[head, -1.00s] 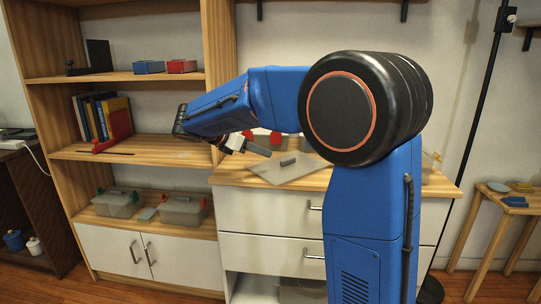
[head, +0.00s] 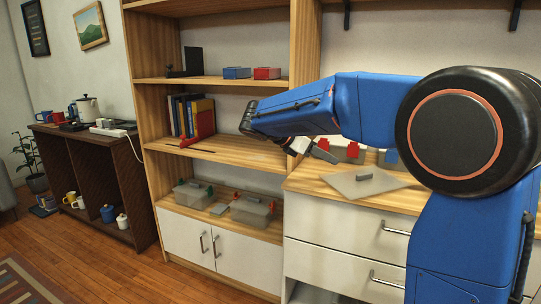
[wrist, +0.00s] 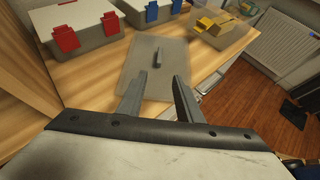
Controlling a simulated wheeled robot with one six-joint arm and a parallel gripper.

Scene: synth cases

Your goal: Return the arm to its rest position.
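My blue arm (head: 378,108) is bent, with its forearm reaching left over the wooden counter in the head view. My gripper (head: 302,146) hangs at its end, just left of the grey lid, and is partly hidden by the forearm. In the wrist view, my gripper (wrist: 160,80) has its two fingers apart with nothing held between them. A flat grey lid with a handle (wrist: 145,82) lies on the counter beyond the fingertips. The lid also shows in the head view (head: 340,186).
Bins with red clips (wrist: 88,38) and blue clips (wrist: 158,22) stand behind the lid. The shelf unit (head: 225,145) stands left of the counter. A dark side table (head: 108,180) is further left. Floor (head: 150,275) before the shelf is open.

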